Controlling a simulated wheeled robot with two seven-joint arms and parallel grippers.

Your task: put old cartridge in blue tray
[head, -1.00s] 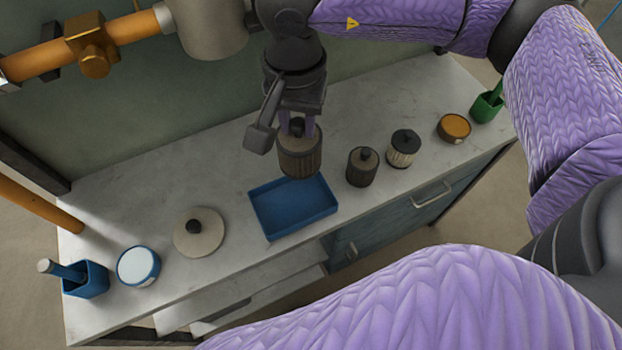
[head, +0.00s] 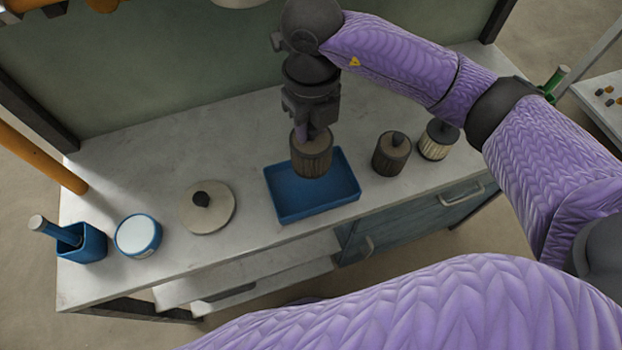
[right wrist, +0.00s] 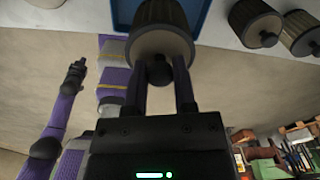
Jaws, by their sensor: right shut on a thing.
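No other thing shows in the tray. In the right wrist view, the cartridge (right wrist: 160,30) hangs at the fingertips, with the tray's blue edge (right wrist: 122,12) behind it. My left gripper (right wrist: 77,72) shows small at the left of that view; its jaws are too small to read.
A dark ribbed cartridge (head: 391,155) and a paler one (head: 437,141) stand right of the tray. A round lid with a black knob (head: 208,208), a blue-rimmed round tin (head: 138,236) and a blue holder (head: 82,243) stand left. Clear counter (head: 190,150) lies behind the lid.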

